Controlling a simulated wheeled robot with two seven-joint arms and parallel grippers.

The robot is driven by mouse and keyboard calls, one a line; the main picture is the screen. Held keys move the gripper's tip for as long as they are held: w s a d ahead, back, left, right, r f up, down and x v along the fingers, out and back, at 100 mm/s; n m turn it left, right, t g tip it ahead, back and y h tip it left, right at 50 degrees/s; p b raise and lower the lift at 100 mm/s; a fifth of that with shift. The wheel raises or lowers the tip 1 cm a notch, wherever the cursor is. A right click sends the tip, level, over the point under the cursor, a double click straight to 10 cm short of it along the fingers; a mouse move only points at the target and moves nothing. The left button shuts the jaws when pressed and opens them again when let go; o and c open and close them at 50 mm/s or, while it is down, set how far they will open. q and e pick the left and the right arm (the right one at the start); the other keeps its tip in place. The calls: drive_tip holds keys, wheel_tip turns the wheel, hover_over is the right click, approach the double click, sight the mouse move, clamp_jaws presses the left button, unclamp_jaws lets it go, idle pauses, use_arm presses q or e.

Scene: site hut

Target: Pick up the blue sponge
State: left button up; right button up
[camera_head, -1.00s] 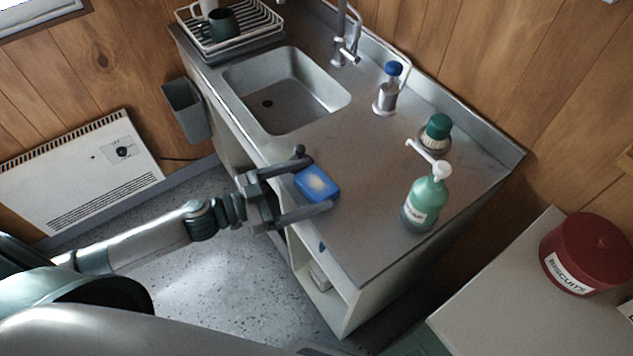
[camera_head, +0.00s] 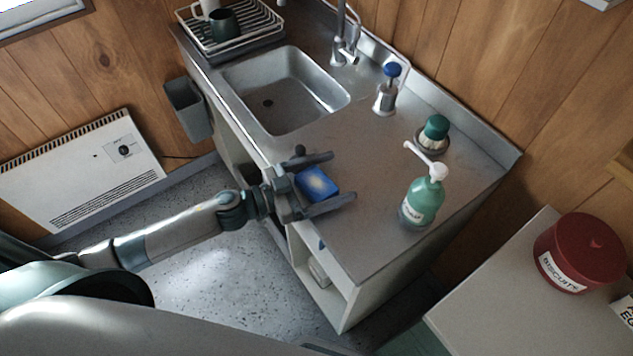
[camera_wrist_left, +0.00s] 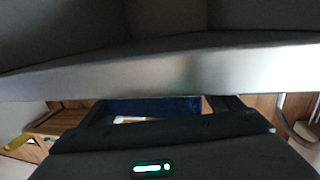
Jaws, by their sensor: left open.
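The blue sponge (camera_head: 317,184) has a pale patch on top and lies on the steel counter near its front edge, right of the sink, in the head view. My left gripper (camera_head: 343,176) is open, with one finger on the far side of the sponge and one on the near side. The sponge lies between the fingers, closer to the palm than to the fingertips. I cannot tell whether the fingers touch it. In the left wrist view a dark blue strip (camera_wrist_left: 155,105) shows between the fingers, and the counter edge fills much of the picture. My right gripper does not show.
The sink (camera_head: 285,90) is left of the sponge, with a dish rack (camera_head: 232,38) beyond it. A green soap bottle (camera_head: 424,200), a green-topped brush (camera_head: 434,132) and a blue-topped dispenser (camera_head: 387,92) stand to the right and behind. A red biscuit tin (camera_head: 580,252) is on a separate surface.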

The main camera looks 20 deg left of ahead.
use_arm(q)
drive_tip(key=shift+c, duration=0.3)
drive_tip(key=c, duration=0.6)
drive_tip(key=shift+r, duration=0.8)
wheel_tip(320, 180, up, 2)
drive_tip(key=shift+r, duration=0.2)
drive_tip(key=s+d+r, duration=0.6)
drive_tip(key=d+r, duration=0.1)
drive_tip(key=d, duration=0.2)
drive_tip(key=shift+s+d, duration=0.3)
drive_tip(key=shift+s, duration=0.05)
